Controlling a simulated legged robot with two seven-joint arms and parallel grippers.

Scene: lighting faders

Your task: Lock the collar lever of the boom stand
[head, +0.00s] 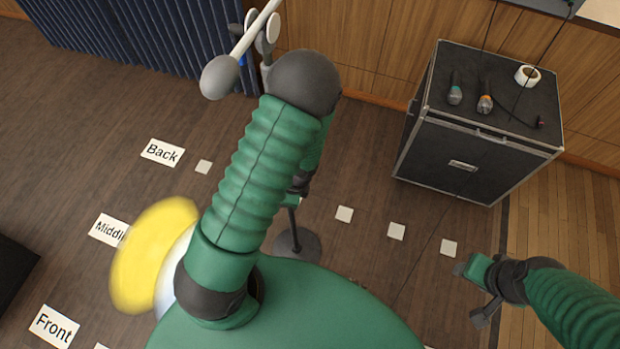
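The boom stand shows only in part behind my raised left arm. Its round dark base (297,245) and a short piece of pole stand on the floor. Above, a pale boom rod with a grey rounded end (220,77) slants up past grey discs. The collar lever cannot be made out; my arm covers the middle of the stand. My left gripper (297,200) is mostly hidden behind that arm, close to the pole in the picture; I cannot tell whether it touches it or how its fingers stand. My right gripper (468,293) is open and empty at the lower right, apart from the stand.
A black flight case (475,165) at the right carries two microphones and a white tape roll (527,75). White floor cards read Back (163,153), Middle and Front. Small pale squares mark the floor. A dark blue curtain (135,35) and wood panelling close the back.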

